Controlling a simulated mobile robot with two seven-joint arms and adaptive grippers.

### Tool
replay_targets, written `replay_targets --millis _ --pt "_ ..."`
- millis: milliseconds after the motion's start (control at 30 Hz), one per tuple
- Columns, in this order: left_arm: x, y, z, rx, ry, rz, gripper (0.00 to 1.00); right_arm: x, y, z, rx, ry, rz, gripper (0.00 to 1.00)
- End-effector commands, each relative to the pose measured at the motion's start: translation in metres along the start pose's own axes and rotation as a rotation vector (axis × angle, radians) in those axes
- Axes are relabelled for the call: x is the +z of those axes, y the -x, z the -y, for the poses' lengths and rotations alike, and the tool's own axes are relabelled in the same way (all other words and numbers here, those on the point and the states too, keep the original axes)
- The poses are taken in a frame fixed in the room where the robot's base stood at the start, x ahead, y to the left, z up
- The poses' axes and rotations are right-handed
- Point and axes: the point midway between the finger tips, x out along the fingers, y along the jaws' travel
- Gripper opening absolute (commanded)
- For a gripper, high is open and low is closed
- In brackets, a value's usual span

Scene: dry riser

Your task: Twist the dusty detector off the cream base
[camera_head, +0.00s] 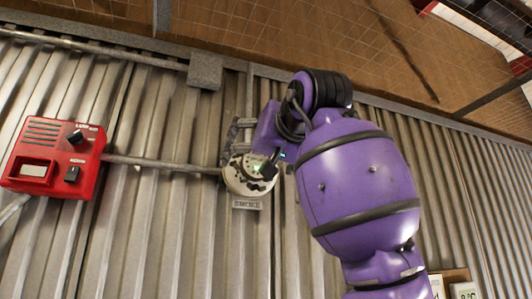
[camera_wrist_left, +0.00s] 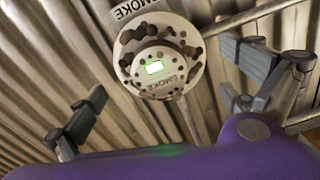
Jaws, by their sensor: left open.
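The detector (camera_wrist_left: 160,84) is a round, pale, dark-spotted unit with a lit green-white window, mounted on the ribbed metal wall. The cream base (camera_wrist_left: 190,32) shows around it as a wider pale disc with dark blotches. In the head view the detector (camera_head: 243,178) is partly covered by my gripper's dark finger. My left gripper (camera_head: 268,168) is in front of it. In the left wrist view the left gripper's (camera_wrist_left: 165,72) fingers are spread wide on either side of the detector, apart from it. My right gripper is in neither view.
A red call box (camera_head: 55,158) with dark knobs is on the wall at left, joined by a grey conduit (camera_head: 165,164) to the detector's place. A small label plate (camera_head: 246,204) sits below the detector. A grey junction box (camera_head: 205,71) is above.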

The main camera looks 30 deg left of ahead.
Motion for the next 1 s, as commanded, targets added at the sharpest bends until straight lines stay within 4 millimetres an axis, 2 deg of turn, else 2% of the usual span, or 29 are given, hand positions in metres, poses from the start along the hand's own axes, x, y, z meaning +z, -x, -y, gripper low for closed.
replay_targets --millis 200,500,567,800,1000 --pt "0.0 -0.021 0.0 -0.001 0.0 0.0 1.0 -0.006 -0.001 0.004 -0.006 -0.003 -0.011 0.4" --pt "0.0 -0.024 0.0 0.0 0.0 0.0 1.0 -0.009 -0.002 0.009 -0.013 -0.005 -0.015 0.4" --pt "0.0 -0.024 0.0 0.0 0.0 0.0 0.95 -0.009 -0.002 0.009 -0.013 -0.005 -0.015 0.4" --pt "0.0 -0.024 -0.001 0.001 -0.001 0.0 0.63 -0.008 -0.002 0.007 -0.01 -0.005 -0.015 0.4" --pt "0.0 -0.022 -0.001 0.001 0.0 -0.001 0.61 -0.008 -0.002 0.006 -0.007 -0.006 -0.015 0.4"
